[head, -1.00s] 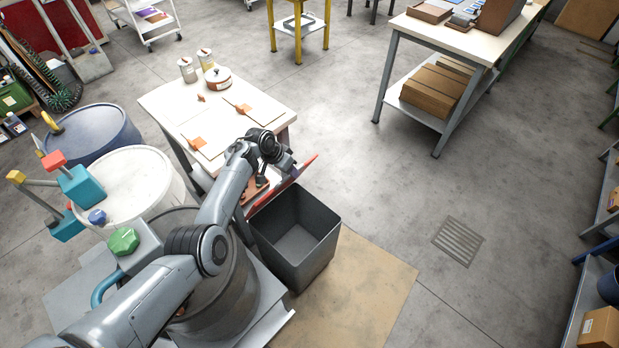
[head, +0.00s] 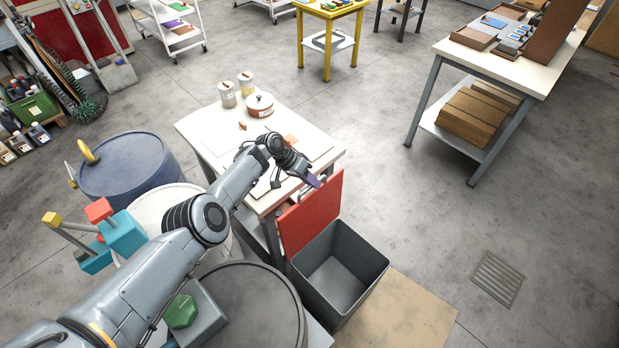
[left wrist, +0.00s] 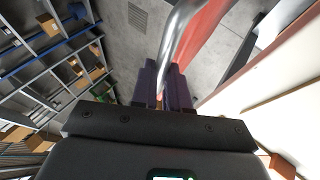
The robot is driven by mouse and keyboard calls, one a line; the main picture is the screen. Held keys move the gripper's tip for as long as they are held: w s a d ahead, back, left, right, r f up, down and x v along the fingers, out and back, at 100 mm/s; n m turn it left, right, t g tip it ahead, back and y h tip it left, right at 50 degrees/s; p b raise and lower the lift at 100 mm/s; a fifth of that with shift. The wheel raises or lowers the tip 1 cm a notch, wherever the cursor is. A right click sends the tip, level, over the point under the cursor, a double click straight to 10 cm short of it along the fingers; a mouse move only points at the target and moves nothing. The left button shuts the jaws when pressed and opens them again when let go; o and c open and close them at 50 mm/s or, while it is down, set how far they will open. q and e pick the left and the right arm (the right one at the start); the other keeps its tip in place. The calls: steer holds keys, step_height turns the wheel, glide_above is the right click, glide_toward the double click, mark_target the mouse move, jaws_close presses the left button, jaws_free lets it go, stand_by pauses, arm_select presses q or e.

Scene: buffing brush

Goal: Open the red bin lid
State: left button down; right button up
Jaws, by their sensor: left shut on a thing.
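The red bin lid (head: 311,217) stands raised, tilted back on the table side of the dark grey bin (head: 345,282). The bin's mouth is uncovered and its inside looks empty. My left gripper (head: 317,184) is at the lid's upper edge. In the left wrist view, my left gripper (left wrist: 165,85) is shut on a curved silver handle (left wrist: 176,40). The red lid (left wrist: 203,40) shows just to the right of that handle. The lid's hinge is hard to make out. My right gripper is not in view.
A white-topped table (head: 210,127) with cans and a lidded pot (head: 260,105) stands right behind the lid. Drums, one blue (head: 130,170), stand left of the bin beneath my arm. The floor right of the bin is clear around a drain grate (head: 497,278).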

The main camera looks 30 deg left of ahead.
arm_select(q)
steer(key=shift+s+d+f, duration=0.2)
steer(key=shift+s+f, duration=0.2)
steer(key=shift+f, duration=0.1)
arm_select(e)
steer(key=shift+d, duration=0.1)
arm_select(q)
steer(key=c, duration=1.4)
jaws_free()
steer(key=shift+o, duration=1.4)
steer(key=shift+s, duration=0.15)
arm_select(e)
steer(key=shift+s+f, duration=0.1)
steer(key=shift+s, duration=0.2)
arm_select(q)
steer(key=shift+a+r, duration=0.1)
steer(key=shift+a+r+p, duration=0.1)
steer(key=shift+r+p, duration=0.15)
steer(key=shift+p, duration=0.05)
steer(key=p+v, duration=0.5)
steer(key=v, duration=0.5)
steer(key=shift+a, duration=0.15)
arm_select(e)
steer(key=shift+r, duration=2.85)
